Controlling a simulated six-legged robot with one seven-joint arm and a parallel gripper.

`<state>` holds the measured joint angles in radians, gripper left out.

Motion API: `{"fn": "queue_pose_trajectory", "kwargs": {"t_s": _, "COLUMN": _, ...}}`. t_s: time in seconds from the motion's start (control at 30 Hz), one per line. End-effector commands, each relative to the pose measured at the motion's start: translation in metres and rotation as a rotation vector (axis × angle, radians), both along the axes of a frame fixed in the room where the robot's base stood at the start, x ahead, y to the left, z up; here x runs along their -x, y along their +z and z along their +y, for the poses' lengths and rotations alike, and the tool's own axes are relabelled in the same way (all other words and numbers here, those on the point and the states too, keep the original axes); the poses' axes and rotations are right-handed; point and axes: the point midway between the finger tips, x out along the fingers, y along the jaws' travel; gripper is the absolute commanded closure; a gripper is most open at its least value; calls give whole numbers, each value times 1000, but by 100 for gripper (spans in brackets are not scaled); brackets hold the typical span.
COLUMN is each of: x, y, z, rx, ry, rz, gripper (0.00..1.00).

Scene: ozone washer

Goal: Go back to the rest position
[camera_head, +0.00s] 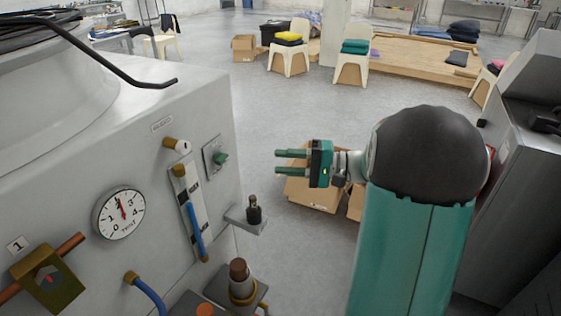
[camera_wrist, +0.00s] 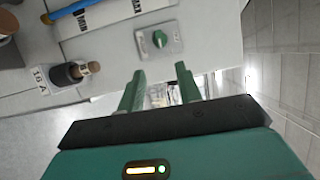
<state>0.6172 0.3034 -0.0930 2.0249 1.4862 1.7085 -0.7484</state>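My gripper (camera_head: 291,161) is in the middle of the head view, with its two green fingers pointing left toward the washer's panel. The fingers are apart with nothing between them. In the wrist view my gripper (camera_wrist: 159,88) is also open and empty. The grey washer (camera_head: 215,110) fills the left of the head view. A green knob (camera_head: 221,158) on a small plate is on its panel, to the left of my fingertips and apart from them. The knob also shows in the wrist view (camera_wrist: 159,39), above and beyond the fingertips.
The panel carries a round gauge (camera_head: 120,213), a flow tube with a blue rod (camera_head: 194,228) and a small black fitting on a shelf (camera_head: 254,210). A grey cabinet (camera_head: 507,155) stands close on the right. Cardboard boxes (camera_head: 313,191) lie behind my gripper. Open floor (camera_head: 290,105) extends beyond.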

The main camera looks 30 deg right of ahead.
Motion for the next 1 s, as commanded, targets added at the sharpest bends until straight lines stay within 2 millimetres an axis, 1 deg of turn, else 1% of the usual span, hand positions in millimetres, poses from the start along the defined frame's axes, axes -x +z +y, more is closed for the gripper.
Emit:
{"fn": "queue_pose_trajectory", "kwargs": {"t_s": 0.33, "x": 0, "y": 0, "z": 2, "rx": 4, "ry": 4, "rz": 3, "gripper": 65}}
{"fn": "queue_pose_trajectory", "kwargs": {"t_s": 0.37, "x": 1, "y": 1, "z": 5, "rx": 10, "ry": 10, "rz": 7, "gripper": 65}}
{"fn": "queue_pose_trajectory", "kwargs": {"t_s": 0.47, "x": 9, "y": 3, "z": 25, "rx": 60, "ry": 53, "rz": 47, "gripper": 65}}
{"fn": "queue_pose_trajectory", "kwargs": {"t_s": 0.57, "x": 26, "y": 2, "z": 61, "rx": 166, "ry": 130, "rz": 120, "gripper": 65}}
{"fn": "queue_pose_trajectory", "kwargs": {"t_s": 0.6, "x": 36, "y": 1, "z": 77, "rx": 222, "ry": 163, "rz": 156, "gripper": 65}}
{"fn": "queue_pose_trajectory", "kwargs": {"t_s": 0.67, "x": 54, "y": -2, "z": 98, "rx": 318, "ry": 209, "rz": 206, "gripper": 65}}
{"fn": "queue_pose_trajectory", "kwargs": {"t_s": 0.7, "x": 65, "y": -5, "z": 110, "rx": 386, "ry": 234, "rz": 235, "gripper": 65}}
{"fn": "queue_pose_trajectory", "kwargs": {"t_s": 0.8, "x": 95, "y": -13, "z": 133, "rx": 560, "ry": 278, "rz": 291, "gripper": 65}}
{"fn": "queue_pose_trajectory", "kwargs": {"t_s": 0.9, "x": 123, "y": -21, "z": 146, "rx": 743, "ry": 297, "rz": 321, "gripper": 65}}
{"fn": "queue_pose_trajectory", "kwargs": {"t_s": 1.0, "x": 147, "y": -27, "z": 150, "rx": 929, "ry": 293, "rz": 322, "gripper": 65}}
